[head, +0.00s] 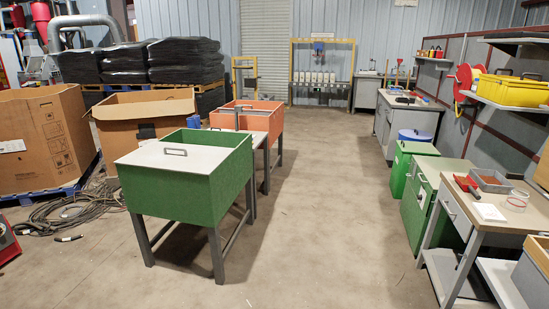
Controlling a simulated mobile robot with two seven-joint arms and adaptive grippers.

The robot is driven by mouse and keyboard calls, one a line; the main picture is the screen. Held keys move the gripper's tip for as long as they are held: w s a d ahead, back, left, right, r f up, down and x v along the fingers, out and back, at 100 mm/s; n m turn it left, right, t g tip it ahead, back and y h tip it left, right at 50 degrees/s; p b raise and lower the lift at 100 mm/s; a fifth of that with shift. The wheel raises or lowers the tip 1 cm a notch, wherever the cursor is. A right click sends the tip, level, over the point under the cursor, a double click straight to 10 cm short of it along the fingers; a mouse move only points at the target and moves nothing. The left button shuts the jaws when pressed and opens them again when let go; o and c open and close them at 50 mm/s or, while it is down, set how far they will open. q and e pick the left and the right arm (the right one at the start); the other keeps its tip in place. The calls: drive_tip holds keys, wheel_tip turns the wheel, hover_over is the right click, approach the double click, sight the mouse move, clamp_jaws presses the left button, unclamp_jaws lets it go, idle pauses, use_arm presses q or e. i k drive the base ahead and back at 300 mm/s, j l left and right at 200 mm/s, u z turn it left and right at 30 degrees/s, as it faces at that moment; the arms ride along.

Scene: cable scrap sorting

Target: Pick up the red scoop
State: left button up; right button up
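A red object that looks like the scoop (466,185) lies on the light top of the workbench (512,216) at the right of the head view. Its handle and bowl are too small to make out clearly. It is left of a grey tray (490,181) and behind a white square item (488,212). Neither of my grippers is in view.
A green bin on legs (185,195) with a pale lid stands at centre left, an orange one (262,120) behind it. Green cabinets (420,212) stand beside the workbench. Cables (75,208) lie on the floor at left. The middle floor aisle is clear.

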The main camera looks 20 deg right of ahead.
sight(468, 187)
drive_tip(key=i+l+z, duration=0.15)
drive_tip(key=i+z, duration=1.25)
drive_tip(key=i, duration=0.3)
drive_tip(key=i+j+z, duration=0.15)
drive_tip(key=i+z, duration=0.25)
drive_tip(key=i, duration=0.25)
